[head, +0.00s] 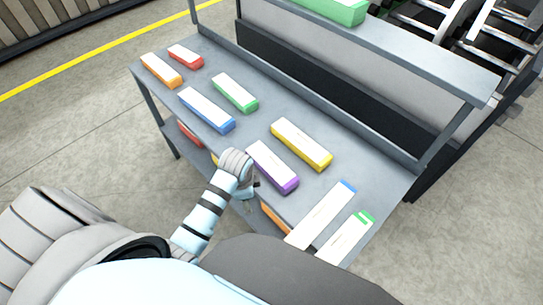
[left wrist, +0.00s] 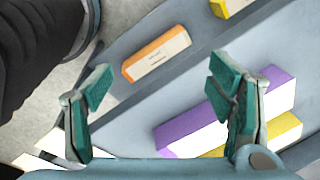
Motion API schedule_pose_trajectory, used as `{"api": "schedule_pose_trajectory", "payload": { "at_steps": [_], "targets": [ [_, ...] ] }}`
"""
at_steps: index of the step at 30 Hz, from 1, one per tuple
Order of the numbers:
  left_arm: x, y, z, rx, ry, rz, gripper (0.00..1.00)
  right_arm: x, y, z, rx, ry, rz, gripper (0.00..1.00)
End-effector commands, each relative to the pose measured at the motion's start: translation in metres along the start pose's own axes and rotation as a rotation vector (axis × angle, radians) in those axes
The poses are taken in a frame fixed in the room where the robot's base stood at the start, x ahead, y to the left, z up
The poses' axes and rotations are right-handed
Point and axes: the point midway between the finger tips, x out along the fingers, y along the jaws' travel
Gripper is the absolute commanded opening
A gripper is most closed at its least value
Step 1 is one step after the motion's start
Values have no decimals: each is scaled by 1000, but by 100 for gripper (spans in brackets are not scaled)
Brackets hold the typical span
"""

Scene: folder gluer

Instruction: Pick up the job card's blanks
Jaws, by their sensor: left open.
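Stacks of blanks with coloured sides lie on the grey table (head: 330,172): orange (head: 161,70), red (head: 186,56), blue (head: 206,109), green (head: 235,92), yellow (head: 301,144) and purple (head: 272,167). Two white cards lie at its right end, one with a blue edge (head: 321,214) and one with a green edge (head: 346,240); I cannot tell which is the job card. My left gripper (head: 251,190) is open and empty beside the purple stack's near end. In the left wrist view its fingers (left wrist: 163,100) stand apart, the right one overlapping the purple stack (left wrist: 190,130). My right gripper is not in view.
A lower shelf under the table holds more stacks, including a red one (head: 189,134) and an orange one (left wrist: 157,53). A raised rear shelf (head: 400,50) carries a green stack (head: 335,10). Machine rails (head: 460,25) stand behind. Floor at left is clear.

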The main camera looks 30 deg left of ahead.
Motion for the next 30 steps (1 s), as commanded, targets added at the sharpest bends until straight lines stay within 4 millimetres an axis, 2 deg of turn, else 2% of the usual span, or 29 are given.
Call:
{"api": "schedule_pose_trajectory", "payload": {
  "at_steps": [1, 6, 9, 13, 16, 21, 24, 28, 30],
  "targets": [
    [-25, -20, -16, 112, 3, 7, 75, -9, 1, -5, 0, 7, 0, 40],
    [-59, -71, -59, 570, 4, 89, 75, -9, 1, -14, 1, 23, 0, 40],
    [-84, -94, -80, 800, 22, 130, 75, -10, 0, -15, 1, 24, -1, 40],
    [-106, -109, -95, 996, 44, 165, 75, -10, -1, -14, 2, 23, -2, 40],
    [-94, -109, -96, 1040, 50, 176, 75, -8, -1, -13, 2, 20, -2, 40],
    [-46, -101, -94, 1038, 49, 175, 75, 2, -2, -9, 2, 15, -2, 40],
    [-27, -98, -94, 1037, 49, 172, 75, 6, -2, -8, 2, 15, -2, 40],
    [-11, -96, -93, 1036, 49, 172, 75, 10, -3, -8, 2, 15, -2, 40],
    [3, -95, -92, 1036, 49, 171, 75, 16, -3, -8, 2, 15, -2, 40]
  ]
}}
